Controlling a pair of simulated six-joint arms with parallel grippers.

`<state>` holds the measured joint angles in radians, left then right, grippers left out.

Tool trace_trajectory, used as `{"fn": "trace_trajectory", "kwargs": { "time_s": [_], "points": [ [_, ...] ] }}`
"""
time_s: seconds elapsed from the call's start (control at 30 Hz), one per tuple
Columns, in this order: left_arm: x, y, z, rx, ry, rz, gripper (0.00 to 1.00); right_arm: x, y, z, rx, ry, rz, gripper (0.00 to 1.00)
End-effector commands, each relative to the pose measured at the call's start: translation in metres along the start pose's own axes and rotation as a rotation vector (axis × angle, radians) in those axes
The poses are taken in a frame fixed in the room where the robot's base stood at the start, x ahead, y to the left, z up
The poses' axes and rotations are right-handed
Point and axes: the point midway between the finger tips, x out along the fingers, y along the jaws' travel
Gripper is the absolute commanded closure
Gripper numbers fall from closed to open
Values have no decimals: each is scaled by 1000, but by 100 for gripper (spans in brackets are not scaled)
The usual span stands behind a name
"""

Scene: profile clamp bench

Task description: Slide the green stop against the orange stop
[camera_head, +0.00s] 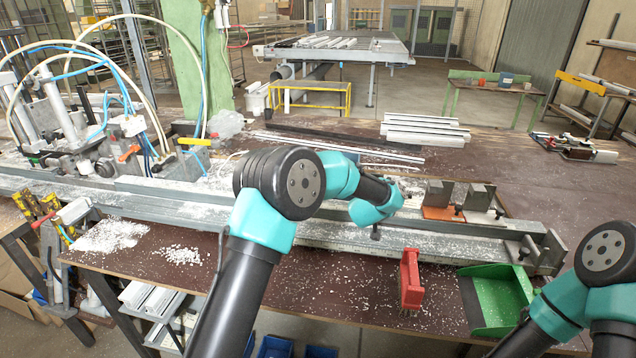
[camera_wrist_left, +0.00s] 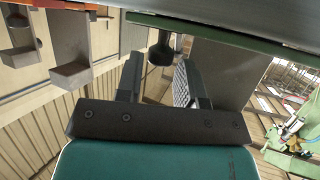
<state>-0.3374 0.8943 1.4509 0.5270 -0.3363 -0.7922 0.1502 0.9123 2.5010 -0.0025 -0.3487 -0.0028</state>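The orange stop (camera_head: 442,213) sits on the long rail right of my left wrist in the head view, with a grey block and a black knob. I cannot make out the green stop in the head view; my left arm covers that part of the rail. In the left wrist view a green plate edge (camera_wrist_left: 250,45) crosses the top, with a grey block (camera_wrist_left: 222,72) and a black knob (camera_wrist_left: 160,52). My left gripper (camera_wrist_left: 161,75) is open, its fingers on either side of the knob in this view; contact cannot be told. My right gripper is out of view.
Another grey block (camera_head: 480,196) stands right of the orange stop. The rail (camera_head: 340,236) runs along the bench, strewn with pale chips. White profiles (camera_head: 425,130) are stacked behind.

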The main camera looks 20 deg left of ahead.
Motion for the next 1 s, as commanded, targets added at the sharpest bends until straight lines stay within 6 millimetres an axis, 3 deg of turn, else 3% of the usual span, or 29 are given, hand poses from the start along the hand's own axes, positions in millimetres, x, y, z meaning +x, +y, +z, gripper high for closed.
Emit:
{"fn": "trace_trajectory", "kwargs": {
  "time_s": [1.0],
  "points": [
    [-154,1,0,0,1,1,65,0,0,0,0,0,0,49]
  ]
}}
